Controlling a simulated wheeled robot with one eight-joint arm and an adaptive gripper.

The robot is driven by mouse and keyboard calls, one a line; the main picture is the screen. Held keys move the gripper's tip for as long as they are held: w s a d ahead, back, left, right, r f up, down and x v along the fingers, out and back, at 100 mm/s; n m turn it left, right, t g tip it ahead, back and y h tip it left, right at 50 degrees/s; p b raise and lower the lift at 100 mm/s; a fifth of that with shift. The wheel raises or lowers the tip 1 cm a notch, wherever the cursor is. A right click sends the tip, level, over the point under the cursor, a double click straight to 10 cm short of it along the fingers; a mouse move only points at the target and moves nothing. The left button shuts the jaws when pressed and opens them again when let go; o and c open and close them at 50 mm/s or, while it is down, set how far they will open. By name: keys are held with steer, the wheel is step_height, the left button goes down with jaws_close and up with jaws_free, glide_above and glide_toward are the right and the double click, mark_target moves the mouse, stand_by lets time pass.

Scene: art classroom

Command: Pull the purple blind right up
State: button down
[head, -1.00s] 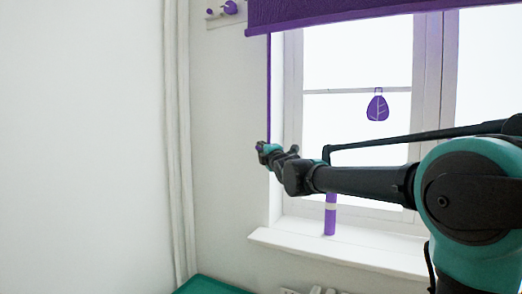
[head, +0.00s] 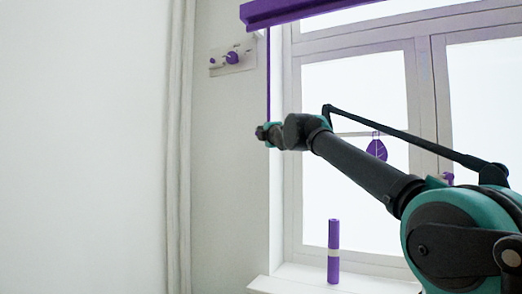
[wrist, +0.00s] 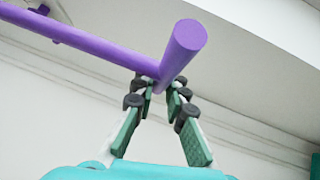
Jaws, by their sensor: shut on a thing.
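The purple blind (head: 300,11) shows at the top of the head view, its lower edge above most of the window panes. A thin purple pull cord or rod (head: 268,80) hangs beside the left side of the window frame, down to my gripper (head: 268,133). In the wrist view my gripper (wrist: 160,88) is shut on a purple rod (wrist: 183,45), whose round end points toward the camera. Another long purple bar (wrist: 90,40) runs off to the upper left there. The fingertips partly hide the held spot.
A purple roll (head: 334,250) stands upright on the white windowsill (head: 290,282). A purple leaf ornament (head: 376,148) hangs in front of the window behind my arm. A small rack with purple knobs (head: 232,59) is on the wall to the left. The wall further left is bare.

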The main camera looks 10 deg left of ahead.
steer(key=shift+r, duration=0.8)
steer(key=c, duration=1.5)
jaws_free()
steer(key=shift+c, duration=0.2)
steer(key=v, duration=1.2)
steer(key=shift+w+f, duration=0.1)
